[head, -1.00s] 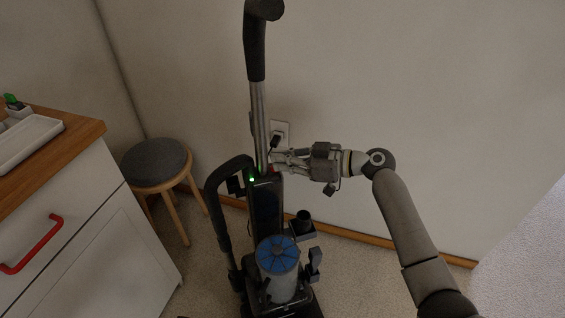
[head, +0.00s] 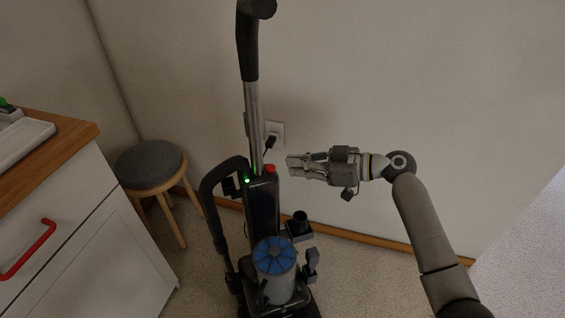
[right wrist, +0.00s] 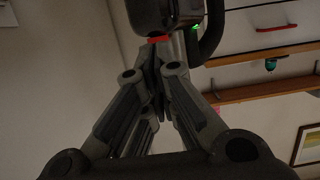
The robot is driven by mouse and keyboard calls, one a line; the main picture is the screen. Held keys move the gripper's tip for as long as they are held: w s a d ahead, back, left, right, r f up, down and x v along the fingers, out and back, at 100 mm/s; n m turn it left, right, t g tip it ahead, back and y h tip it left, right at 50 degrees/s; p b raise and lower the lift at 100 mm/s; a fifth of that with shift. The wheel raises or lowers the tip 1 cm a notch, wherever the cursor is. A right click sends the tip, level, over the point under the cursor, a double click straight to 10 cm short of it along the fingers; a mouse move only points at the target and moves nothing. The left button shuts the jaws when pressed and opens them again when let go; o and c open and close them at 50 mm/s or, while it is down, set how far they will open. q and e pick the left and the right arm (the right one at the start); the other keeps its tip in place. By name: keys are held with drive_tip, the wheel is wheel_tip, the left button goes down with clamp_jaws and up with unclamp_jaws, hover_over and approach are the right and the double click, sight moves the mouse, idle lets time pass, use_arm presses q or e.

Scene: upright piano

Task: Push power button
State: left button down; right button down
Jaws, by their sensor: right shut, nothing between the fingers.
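An upright vacuum cleaner (head: 262,215) stands on the carpet near the wall, with a blue-topped canister low on its front. A red button (head: 269,169) sits on top of its body, right of the metal tube. A small green light (head: 247,181) glows to the left of it. In the right wrist view the shut fingertips (right wrist: 158,75) point toward the red button (right wrist: 158,39), which shows partly at the vacuum's underside. My left gripper is not in view.
A wall outlet (head: 275,130) with a plug is on the wall behind. A round grey stool (head: 150,163) stands left of the vacuum. A white cabinet with a wooden top (head: 70,142) and red handle (head: 28,250) is at the left. Carpet at right is clear.

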drive_tip(key=shift+s+d+r, duration=0.25)
drive_tip(key=shift+d+r, duration=0.15)
drive_tip(key=shift+d, duration=0.25)
drive_tip(key=shift+s+d+r, duration=0.2)
drive_tip(key=shift+d+r, duration=0.2)
drive_tip(key=shift+d, duration=0.25)
